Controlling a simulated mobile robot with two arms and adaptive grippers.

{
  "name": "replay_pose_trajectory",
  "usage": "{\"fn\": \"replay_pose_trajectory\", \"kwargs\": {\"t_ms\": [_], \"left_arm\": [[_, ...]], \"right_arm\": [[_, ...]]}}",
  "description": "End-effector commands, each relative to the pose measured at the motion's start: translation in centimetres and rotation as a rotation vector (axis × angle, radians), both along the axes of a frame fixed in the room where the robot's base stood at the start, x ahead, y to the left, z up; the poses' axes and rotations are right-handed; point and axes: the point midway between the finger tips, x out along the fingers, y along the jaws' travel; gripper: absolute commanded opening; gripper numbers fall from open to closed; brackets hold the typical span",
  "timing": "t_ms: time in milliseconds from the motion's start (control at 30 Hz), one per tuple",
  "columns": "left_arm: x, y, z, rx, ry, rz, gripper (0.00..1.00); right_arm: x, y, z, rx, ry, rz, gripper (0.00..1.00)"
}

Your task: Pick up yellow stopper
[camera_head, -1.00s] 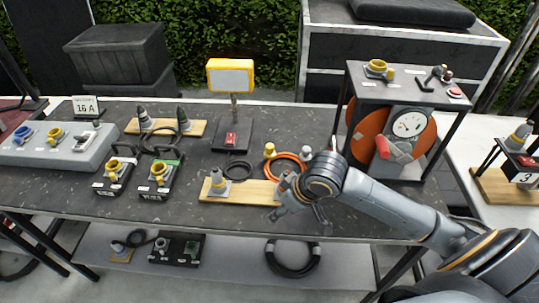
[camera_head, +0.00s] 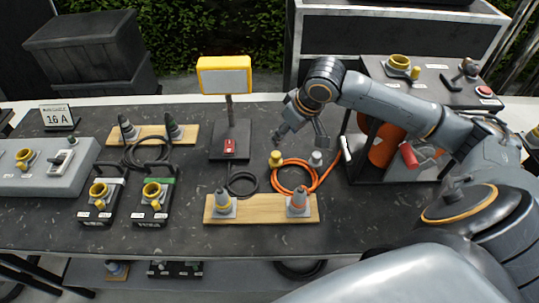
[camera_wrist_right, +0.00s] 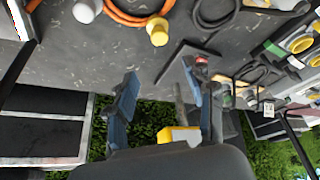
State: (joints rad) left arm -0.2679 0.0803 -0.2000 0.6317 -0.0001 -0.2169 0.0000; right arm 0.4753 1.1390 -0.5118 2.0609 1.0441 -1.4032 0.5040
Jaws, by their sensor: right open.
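A small yellow stopper (camera_head: 275,158) stands on the dark tabletop at the left end of an orange cable coil (camera_head: 290,188). It also shows in the right wrist view (camera_wrist_right: 157,32), beyond the fingertips. A grey-white stopper (camera_head: 316,158) stands right of it. My right gripper (camera_head: 300,138) is above and behind the stoppers in the head view, with its fingers spread and nothing between them. Its two blue-grey fingers (camera_wrist_right: 160,75) are wide apart in the wrist view. It is not touching the yellow stopper. My left gripper is not in view.
A wooden board (camera_head: 262,209) with two plugs lies in front of the coil. A yellow-framed sign (camera_head: 224,76) on a post stands left of my right gripper. Bare tabletop (camera_head: 380,215) lies to the right of the board.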

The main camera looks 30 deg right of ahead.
Motion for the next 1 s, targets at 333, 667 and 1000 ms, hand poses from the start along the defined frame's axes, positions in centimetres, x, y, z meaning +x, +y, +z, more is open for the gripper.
{"fn": "replay_pose_trajectory", "kwargs": {"t_ms": [333, 667, 1000], "left_arm": [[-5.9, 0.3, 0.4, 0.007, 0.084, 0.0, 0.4], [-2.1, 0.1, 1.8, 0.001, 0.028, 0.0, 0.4], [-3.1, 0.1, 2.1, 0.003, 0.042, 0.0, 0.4]], "right_arm": [[2.3, 0.5, -5.9, 0.0, 0.003, 0.0, 0.53], [3.1, 0.7, -8.8, 0.0, 0.006, 0.001, 0.53], [4.2, 0.9, -11.9, -0.003, 0.001, 0.003, 0.53]]}}
